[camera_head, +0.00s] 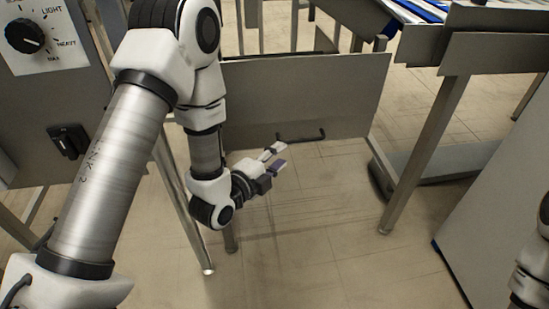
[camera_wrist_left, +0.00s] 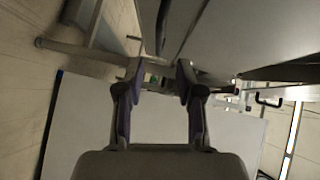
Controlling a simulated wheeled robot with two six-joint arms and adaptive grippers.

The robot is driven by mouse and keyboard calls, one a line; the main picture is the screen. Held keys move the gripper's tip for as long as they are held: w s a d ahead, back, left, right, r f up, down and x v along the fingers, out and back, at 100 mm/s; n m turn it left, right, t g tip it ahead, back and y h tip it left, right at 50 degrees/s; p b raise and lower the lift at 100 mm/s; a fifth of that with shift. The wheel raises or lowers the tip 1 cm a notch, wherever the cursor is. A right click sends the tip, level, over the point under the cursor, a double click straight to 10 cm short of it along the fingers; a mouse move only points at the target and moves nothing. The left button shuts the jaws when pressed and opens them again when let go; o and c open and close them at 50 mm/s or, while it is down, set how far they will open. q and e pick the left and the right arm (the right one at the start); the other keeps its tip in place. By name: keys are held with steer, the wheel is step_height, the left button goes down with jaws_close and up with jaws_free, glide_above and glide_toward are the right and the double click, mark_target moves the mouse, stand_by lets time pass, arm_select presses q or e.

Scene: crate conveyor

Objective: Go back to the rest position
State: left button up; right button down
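My left arm comes in from the left in the camera_head view and hangs down past the control panel. My left gripper (camera_head: 276,158) points right, in front of a grey panel with a black handle (camera_head: 301,136). Its two fingers are apart with nothing between them. In the left wrist view the open fingers of the left gripper (camera_wrist_left: 158,75) also stand apart and empty. A small part of my right arm shows at the lower right edge of the camera_head view; its gripper is out of view.
A control panel (camera_head: 58,65) with a black knob (camera_head: 25,36) stands at the left. A grey metal table leg (camera_head: 425,150) and conveyor frame (camera_head: 495,52) are at the upper right. A pale cabinet (camera_head: 500,225) stands at the right. Tiled floor (camera_head: 320,235) is clear in the middle.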

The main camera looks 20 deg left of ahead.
arm_select(q)
steer(key=shift+s+a+r, duration=0.1)
steer(key=shift+s, duration=0.55)
steer(key=s+f+n+g+y, duration=0.1)
steer(key=s+f+n+g, duration=0.15)
steer(key=s+f, duration=0.35)
steer(key=s+f+n+g, duration=0.1)
steer(key=s+f+g, duration=0.2)
steer(key=f, duration=0.6)
steer(key=s+f+n+g+y, duration=0.1)
steer(key=s+f+n+g, duration=0.15)
steer(key=s+f, duration=0.35)
steer(key=s+a+f+n+g+y, duration=0.1)
steer(key=s+f+n+g, duration=0.25)
steer(key=s+n, duration=0.25)
steer(key=s+a+f+n+g, duration=0.1)
steer(key=s+f+n+g, duration=0.2)
steer(key=s+n+g, duration=0.25)
step_height(320, 180, up, 29)
steer(key=n+t+p, duration=0.1)
steer(key=p, duration=2.8)
steer(key=shift+s+r, duration=0.2)
steer(key=shift+s, duration=0.2)
